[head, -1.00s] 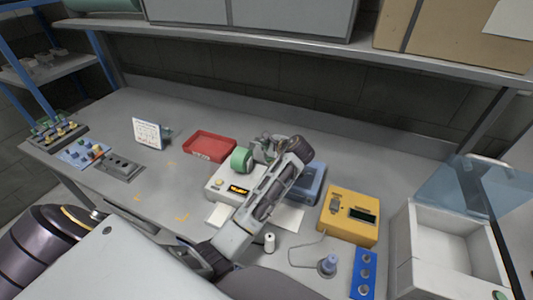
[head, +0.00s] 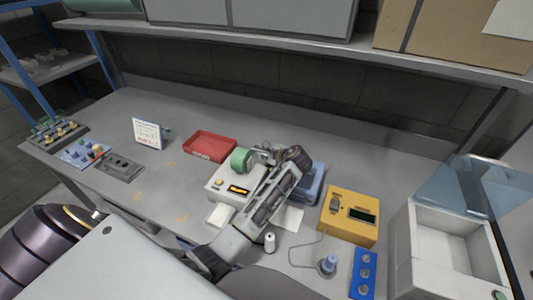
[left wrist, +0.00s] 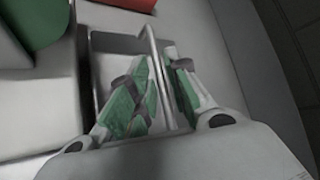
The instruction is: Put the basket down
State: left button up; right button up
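The basket (left wrist: 111,46) shows in the left wrist view as a small grey open container with a thin metal handle. My left gripper has its green-padded fingers (left wrist: 162,85) on both sides of the handle, close against it, and looks shut on it. In the head view the left gripper (head: 262,155) is over the workbench, behind the white device with the green roll. The basket is largely hidden there by my own arm. I cannot tell whether its bottom touches the bench. My right gripper is not in view.
A red bin (head: 210,147) stands just left of the gripper. A white device (head: 226,188) with a green roll (head: 240,161) is close by. A blue device (head: 312,186) and a yellow box (head: 348,216) stand to the right. The workbench (head: 370,160) is clear toward the back.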

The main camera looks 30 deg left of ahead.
pick_arm(q)
jog(key=shift+o, duration=0.6)
jog(key=shift+r, duration=0.15)
jog(key=shift+v, duration=6)
jog(key=shift+s, duration=0.15)
